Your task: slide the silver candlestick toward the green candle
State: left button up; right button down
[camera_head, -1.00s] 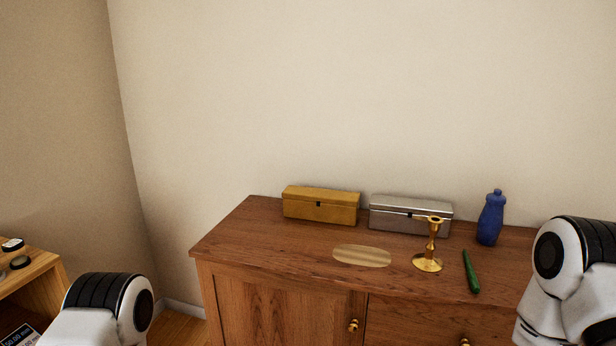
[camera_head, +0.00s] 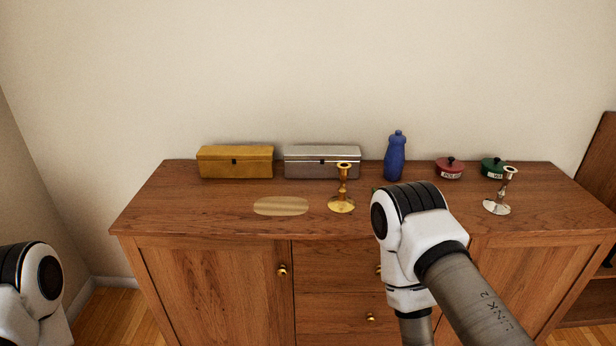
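The silver candlestick (camera_head: 497,208) stands upright near the right end of the wooden sideboard top. The green candle (camera_head: 374,189) is almost wholly hidden behind my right arm; only a small green bit shows, right of the gold candlestick (camera_head: 342,206). The gold candlestick stands upright and holds no candle. My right arm crosses the front of the sideboard between the gold and silver candlesticks. Part of my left arm shows at the lower left. Neither gripper is in view.
A gold box (camera_head: 236,163), a silver box (camera_head: 322,163) and a blue bottle (camera_head: 395,157) stand along the back. A red lidded pot (camera_head: 450,170) and a green lidded pot (camera_head: 491,169) stand behind the silver candlestick. A flat oval (camera_head: 281,206) lies left of the gold candlestick.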

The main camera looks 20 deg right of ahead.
aim_at(495, 206)
jog(key=z, duration=0.95)
